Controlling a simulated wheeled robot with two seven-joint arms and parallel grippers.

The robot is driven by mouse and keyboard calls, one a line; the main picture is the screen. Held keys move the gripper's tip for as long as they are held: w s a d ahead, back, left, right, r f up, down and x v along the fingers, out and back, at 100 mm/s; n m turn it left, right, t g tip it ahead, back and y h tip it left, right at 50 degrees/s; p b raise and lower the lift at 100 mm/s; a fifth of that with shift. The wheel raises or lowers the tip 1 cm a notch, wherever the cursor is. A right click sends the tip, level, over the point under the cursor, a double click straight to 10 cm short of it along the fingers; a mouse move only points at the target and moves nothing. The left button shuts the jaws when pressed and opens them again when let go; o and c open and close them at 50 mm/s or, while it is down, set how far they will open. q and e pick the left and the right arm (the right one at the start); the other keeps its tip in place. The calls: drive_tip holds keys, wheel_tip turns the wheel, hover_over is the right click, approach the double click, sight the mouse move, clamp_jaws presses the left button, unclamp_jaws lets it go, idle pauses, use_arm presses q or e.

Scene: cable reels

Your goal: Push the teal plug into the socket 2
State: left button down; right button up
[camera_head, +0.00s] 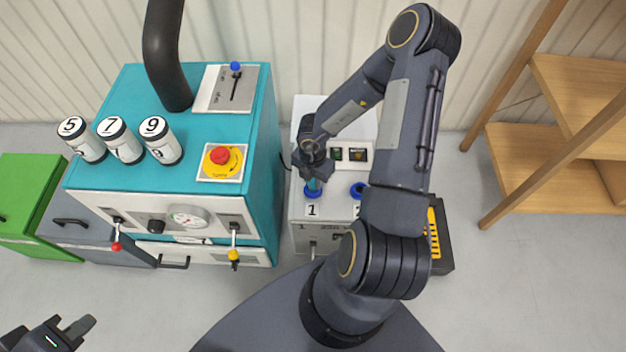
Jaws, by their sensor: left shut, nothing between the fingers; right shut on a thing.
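My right gripper (313,174) is shut on the teal plug (313,184), of which only a small part shows below the fingers. The plug is over or in the blue-ringed socket 1 (313,193); I cannot tell whether it touches. Socket 2 (358,189), also blue-ringed, is to the right on the same pale box, and my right arm partly covers it and its label. My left gripper (75,328) is at the bottom left, over the floor, empty and shut, far from the plug.
The pale socket box (301,235) stands right of a teal machine (262,150) with a red button (222,156), levers and numbered cylinders. A green cabinet (30,190) is at far left. A wooden shelf (570,130) stands at right. A black-and-yellow object (440,235) is partly behind my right arm.

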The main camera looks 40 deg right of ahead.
drive_tip(key=o, duration=0.4)
clamp_jaws()
drive_tip(key=shift+r+p, duration=2.3)
drive_tip(key=shift+p, duration=0.15)
wheel_tip(320, 180, up, 6)
drive_tip(key=p, duration=0.6)
